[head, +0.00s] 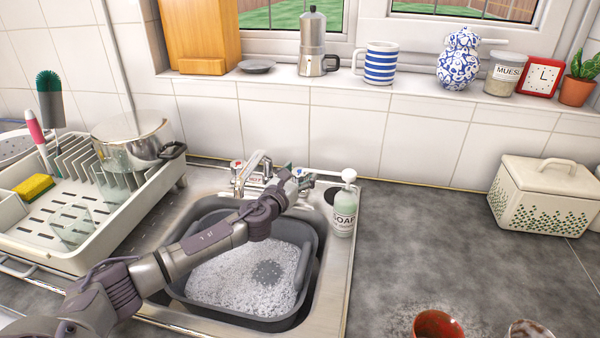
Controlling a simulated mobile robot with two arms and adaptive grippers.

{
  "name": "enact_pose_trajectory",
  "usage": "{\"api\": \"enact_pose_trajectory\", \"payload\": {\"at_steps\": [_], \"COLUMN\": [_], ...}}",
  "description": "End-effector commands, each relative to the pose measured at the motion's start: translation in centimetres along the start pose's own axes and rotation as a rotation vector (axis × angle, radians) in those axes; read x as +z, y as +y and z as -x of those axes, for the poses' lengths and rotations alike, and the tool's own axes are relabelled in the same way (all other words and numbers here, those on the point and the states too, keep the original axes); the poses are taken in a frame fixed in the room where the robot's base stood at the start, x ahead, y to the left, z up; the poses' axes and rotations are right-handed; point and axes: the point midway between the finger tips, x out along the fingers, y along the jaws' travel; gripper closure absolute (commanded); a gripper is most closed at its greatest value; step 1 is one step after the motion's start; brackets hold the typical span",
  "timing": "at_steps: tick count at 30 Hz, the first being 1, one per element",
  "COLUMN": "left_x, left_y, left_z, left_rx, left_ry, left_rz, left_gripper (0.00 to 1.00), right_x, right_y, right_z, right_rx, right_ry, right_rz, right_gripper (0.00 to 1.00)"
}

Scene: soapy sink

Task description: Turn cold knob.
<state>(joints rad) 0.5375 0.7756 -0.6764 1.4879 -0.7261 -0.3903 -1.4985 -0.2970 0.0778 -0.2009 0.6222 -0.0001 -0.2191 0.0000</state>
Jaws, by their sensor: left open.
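The cold knob (301,173), with a blue mark on top, sits at the right side of the tap behind the sink. My left gripper (292,186) reaches in from the left across the sink and is at the near side of this knob, partly covering it. The gripper is open, with nothing seen between its fingers. I cannot tell whether it touches the knob. The hot knob (237,167), with a red mark, is left of the metal tap spout (249,172). My right gripper is not in view.
The sink (343,262) holds a grey basin (318,250) of soapy water under my left arm. A soap bottle (344,210) stands close to the right of the knob. A dish rack (88,262) is at left. The grey worktop (440,240) at right is mostly clear.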

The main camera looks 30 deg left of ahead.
Motion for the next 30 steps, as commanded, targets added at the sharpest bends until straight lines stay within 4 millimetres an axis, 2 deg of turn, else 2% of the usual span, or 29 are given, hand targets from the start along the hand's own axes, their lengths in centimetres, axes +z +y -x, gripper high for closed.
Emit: {"api": "enact_pose_trajectory", "payload": {"at_steps": [5,6,15,17,23,30], "left_x": [0.0,0.0,0.0,0.0,0.1,0.3], "left_y": [0.0,0.0,0.0,0.0,0.0,-0.2], "left_z": [0.0,0.0,0.0,0.0,0.0,0.0], "left_rx": [0.000,0.000,0.000,0.000,0.019,0.126], "left_ry": [0.000,0.000,0.000,0.000,0.000,0.001], "left_rz": [0.000,-0.001,0.000,-0.001,0.001,0.003], "left_gripper": [0.26,0.29,0.79,0.87,0.87,0.87], "right_x": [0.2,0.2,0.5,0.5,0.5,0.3], "right_y": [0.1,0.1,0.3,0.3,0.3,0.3], "right_z": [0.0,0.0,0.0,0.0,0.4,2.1], "right_rx": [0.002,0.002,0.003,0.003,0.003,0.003], "right_ry": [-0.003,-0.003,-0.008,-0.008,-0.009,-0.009], "right_rz": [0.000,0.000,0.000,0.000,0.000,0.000], "right_gripper": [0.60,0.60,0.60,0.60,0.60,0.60]}}
